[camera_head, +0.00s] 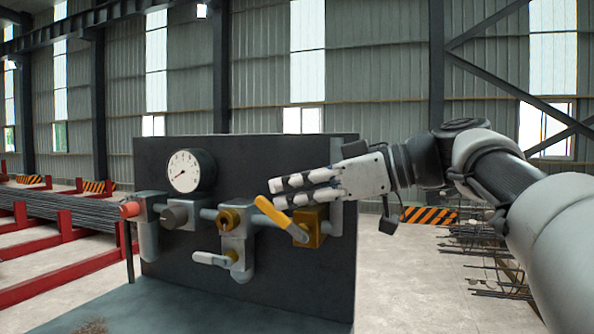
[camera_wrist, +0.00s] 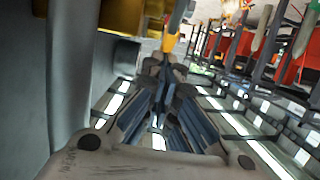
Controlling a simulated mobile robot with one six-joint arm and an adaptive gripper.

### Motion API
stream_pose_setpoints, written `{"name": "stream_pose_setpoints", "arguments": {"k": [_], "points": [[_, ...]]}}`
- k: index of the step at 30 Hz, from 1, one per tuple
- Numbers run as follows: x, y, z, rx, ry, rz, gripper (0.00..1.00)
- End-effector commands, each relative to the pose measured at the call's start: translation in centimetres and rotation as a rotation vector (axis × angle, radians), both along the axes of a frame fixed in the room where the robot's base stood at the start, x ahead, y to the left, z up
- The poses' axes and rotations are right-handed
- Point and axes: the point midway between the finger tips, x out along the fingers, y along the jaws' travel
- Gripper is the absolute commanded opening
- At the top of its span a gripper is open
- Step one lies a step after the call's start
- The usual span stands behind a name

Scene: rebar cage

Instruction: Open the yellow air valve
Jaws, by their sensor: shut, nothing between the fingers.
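The yellow air valve has a yellow body (camera_head: 309,228) on the right of the dark panel. Its yellow lever (camera_head: 275,215) slants up and left from the body. My gripper (camera_head: 275,194) points left in front of the panel, just above the lever, with the lower finger close to the lever's upper end. I cannot tell whether they touch. In the wrist view my gripper (camera_wrist: 162,78) has its fingers together, with nothing between them. The valve body (camera_wrist: 120,14) shows at the top there, and part of the lever (camera_wrist: 170,42) shows just beyond the fingertips.
The dark panel (camera_head: 180,265) also carries a round gauge (camera_head: 191,171), a grey knob (camera_head: 178,215), a brass fitting (camera_head: 229,219) and a white lever (camera_head: 210,259) below it. Grey pipes join them. Rebar (camera_head: 50,205) lies on red racks at left.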

Motion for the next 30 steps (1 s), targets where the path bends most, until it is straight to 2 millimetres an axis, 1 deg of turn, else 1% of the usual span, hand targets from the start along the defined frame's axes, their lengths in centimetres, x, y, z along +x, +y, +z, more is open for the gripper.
{"name": "stream_pose_setpoints", "arguments": {"k": [1, 9, 18, 30], "points": [[0.1, 0.4, 0.6, -0.043, 0.016, 0.005, 0.0], [0.7, 1.8, -0.5, -0.262, 0.106, 0.005, 0.0], [1.0, 2.6, -1.6, -0.259, 0.107, 0.002, 0.0], [1.2, 3.0, -1.9, -0.257, 0.106, 0.001, 0.0]]}}
